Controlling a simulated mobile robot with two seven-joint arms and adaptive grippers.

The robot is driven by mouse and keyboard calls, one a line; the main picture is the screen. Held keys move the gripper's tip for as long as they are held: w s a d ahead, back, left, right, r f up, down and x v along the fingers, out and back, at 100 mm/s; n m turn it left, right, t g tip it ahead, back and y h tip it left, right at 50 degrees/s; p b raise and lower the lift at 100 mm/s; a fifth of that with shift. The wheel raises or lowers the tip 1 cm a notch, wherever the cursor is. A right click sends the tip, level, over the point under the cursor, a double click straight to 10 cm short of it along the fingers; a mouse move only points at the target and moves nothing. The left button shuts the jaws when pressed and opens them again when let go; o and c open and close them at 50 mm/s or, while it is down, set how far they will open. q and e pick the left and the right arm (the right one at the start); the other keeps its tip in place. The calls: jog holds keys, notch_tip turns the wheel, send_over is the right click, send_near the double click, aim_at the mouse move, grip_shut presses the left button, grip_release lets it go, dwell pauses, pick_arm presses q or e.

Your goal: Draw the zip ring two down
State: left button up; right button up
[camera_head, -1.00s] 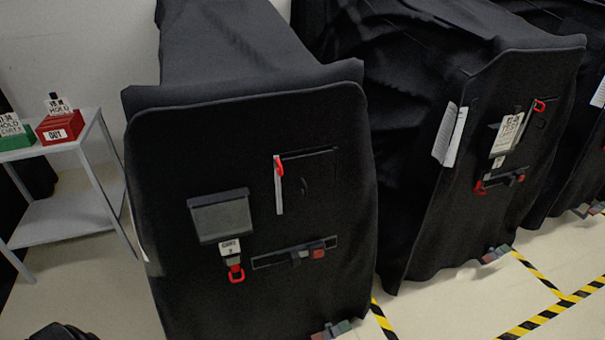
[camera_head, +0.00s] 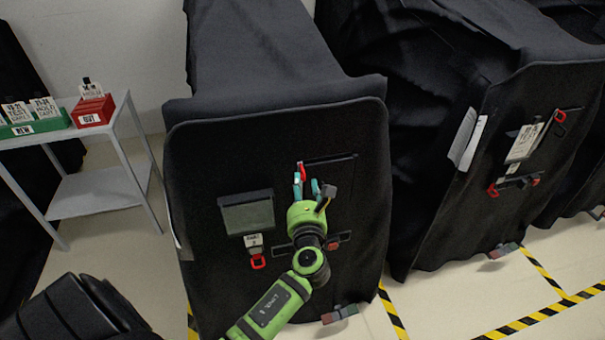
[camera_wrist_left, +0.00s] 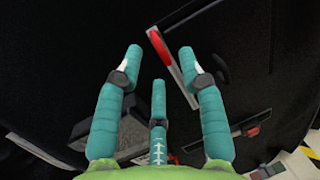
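The near cart (camera_head: 185,150) is under a black cover. A red zip pull (camera_head: 301,168) hangs at the left end of a dark slot on its front, at the top of a pale vertical strip. In the left wrist view the red pull (camera_wrist_left: 159,48) lies beyond the fingertips, nearer the right finger. My left gripper (camera_head: 307,188) is at the cover front, just below the pull. Its teal fingers (camera_wrist_left: 160,75) are spread, with nothing between them. They hide most of the strip in the head view. My right gripper is not in view.
A second red ring (camera_head: 258,262) hangs below a small tag under a grey window pocket (camera_head: 247,215). A horizontal bar with a red block (camera_head: 333,246) is partly behind my wrist. Another covered cart (camera_head: 440,190) stands at right; a grey shelf (camera_head: 100,195) with boxes at left.

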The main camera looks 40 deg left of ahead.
aim_at(303, 178)
pick_arm(q)
jog(key=x, duration=0.4)
jog(key=shift+a, duration=0.15)
grip_shut()
